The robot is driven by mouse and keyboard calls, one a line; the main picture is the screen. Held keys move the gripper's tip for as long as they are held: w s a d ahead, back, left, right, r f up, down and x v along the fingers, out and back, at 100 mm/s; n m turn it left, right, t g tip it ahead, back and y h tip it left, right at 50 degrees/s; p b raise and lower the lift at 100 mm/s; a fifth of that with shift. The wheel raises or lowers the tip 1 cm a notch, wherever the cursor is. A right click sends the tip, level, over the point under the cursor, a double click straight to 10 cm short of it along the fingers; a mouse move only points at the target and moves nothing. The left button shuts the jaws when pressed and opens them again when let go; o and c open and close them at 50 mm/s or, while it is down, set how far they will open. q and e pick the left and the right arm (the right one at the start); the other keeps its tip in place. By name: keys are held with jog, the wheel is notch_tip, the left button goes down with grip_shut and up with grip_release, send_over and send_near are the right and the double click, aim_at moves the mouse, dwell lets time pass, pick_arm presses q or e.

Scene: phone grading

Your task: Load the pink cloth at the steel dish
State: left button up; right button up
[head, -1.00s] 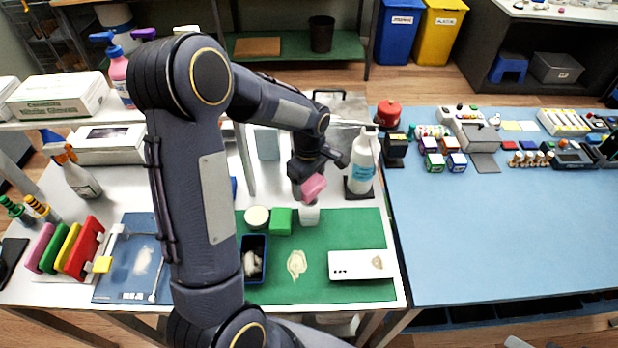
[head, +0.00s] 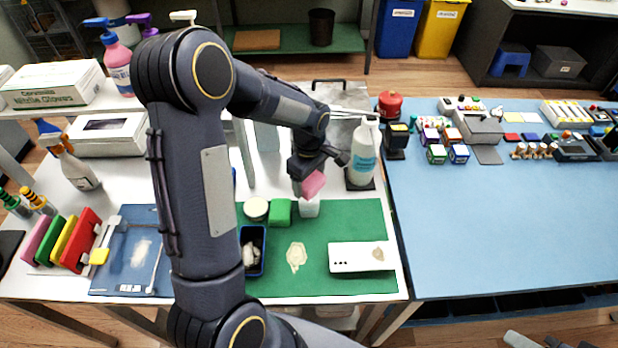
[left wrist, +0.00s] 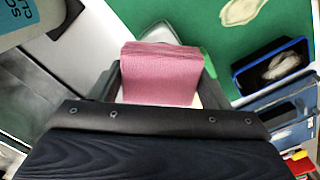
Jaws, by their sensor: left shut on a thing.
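The pink cloth (head: 312,184) is a small folded block. My left gripper (head: 303,175) is shut on it and holds it above the far edge of the green mat (head: 350,225). It also fills the middle of the left wrist view (left wrist: 160,73), between the fingers. A small pale grey-white vessel (head: 309,208), which looks like the steel dish, stands on the mat just below the cloth. Its rim shows behind the cloth in the left wrist view (left wrist: 154,34). The cloth hides much of its inside, and I cannot tell whether they touch. My right gripper is not in view.
A green block (head: 280,212) and a round pale-topped jar (head: 256,208) stand left of the vessel. A blue-rimmed tray (head: 252,264) and a white phone (head: 350,258) lie nearer. A white bottle (head: 362,155) stands close to the gripper's right. The blue table's front is clear.

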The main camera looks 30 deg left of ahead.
aim_at(309, 179)
pick_arm(q)
jog(key=shift+s+f+b, duration=0.1)
jog(key=shift+f+b, duration=0.7)
dwell(1.7)
jog(key=shift+r+p, duration=2.45)
jog(key=shift+r, duration=1.15)
